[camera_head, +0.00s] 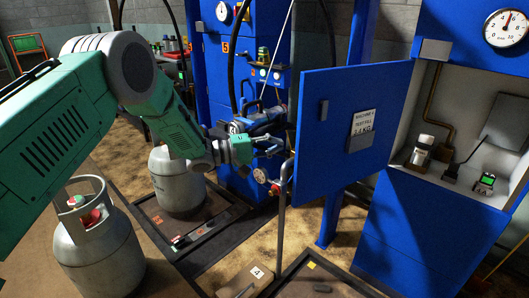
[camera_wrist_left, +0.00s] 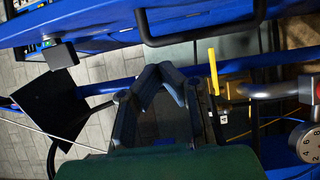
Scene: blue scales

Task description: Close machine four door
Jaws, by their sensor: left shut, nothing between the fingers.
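The blue machine door (camera_head: 338,150) stands swung open in the head view, with a small label plate on it whose text is hard to read. It is hinged beside the open cabinet (camera_head: 408,103) of the blue machine at the right. My left gripper (camera_head: 276,146) is just left of the door's free edge, shut and empty; I cannot tell whether it touches the door. In the left wrist view my left gripper's fingers (camera_wrist_left: 163,72) come together at the tips. My right gripper is not in view.
A round dial (camera_head: 507,28) sits above the open cabinet. Grey gas cylinders stand at the left, one near (camera_head: 97,250) and one farther back (camera_head: 176,184). Another blue machine (camera_head: 235,85) stands behind.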

